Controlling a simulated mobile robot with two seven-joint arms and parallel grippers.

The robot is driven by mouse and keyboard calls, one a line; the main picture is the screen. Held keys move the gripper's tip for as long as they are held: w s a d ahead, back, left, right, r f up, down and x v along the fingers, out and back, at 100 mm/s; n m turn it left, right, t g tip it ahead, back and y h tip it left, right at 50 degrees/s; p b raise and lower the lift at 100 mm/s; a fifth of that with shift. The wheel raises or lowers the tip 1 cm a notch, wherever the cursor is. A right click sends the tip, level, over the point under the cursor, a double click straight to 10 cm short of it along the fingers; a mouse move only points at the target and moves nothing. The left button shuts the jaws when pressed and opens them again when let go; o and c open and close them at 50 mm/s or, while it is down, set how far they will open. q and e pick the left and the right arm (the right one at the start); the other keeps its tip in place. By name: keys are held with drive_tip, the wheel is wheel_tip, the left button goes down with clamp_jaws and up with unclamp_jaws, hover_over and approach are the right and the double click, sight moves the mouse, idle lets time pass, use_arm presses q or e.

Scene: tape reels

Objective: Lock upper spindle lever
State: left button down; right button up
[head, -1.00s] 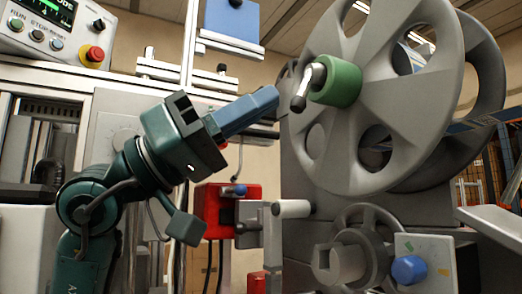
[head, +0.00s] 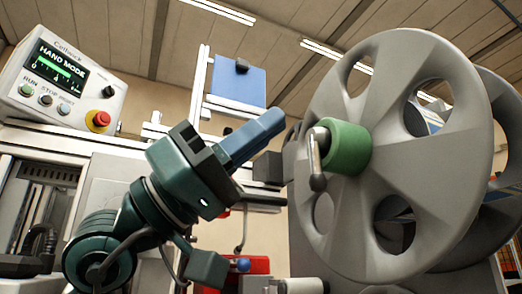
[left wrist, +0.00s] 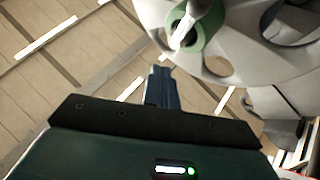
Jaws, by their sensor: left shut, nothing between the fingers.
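The upper spindle lever (head: 315,168) is a short metal crank with a dark grip on the face of a green hub (head: 346,148), at the centre of a large grey reel (head: 425,135). In the head view it hangs nearly straight down. The left wrist view shows the lever (left wrist: 186,28) and green hub (left wrist: 212,35) at the top. My left gripper (head: 277,119) is shut and empty, its blue fingers pointing up and right. Its tips appear left of and above the lever, apart from it. The left wrist view shows the fingertips (left wrist: 161,72) below the hub. My right gripper is not in view.
A control panel (head: 65,85) reading HAND MODE, with a red stop button (head: 98,121), stands at upper left. A blue plate (head: 237,83) on a metal frame is behind my gripper. A red box (head: 258,265) sits low in the middle. A second reel stands behind the first.

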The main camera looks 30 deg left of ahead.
use_arm(q)
wheel_tip(320, 180, up, 3)
drive_tip(key=shift+r+p, duration=0.2)
drive_tip(key=shift+p, duration=0.3)
idle(0.3)
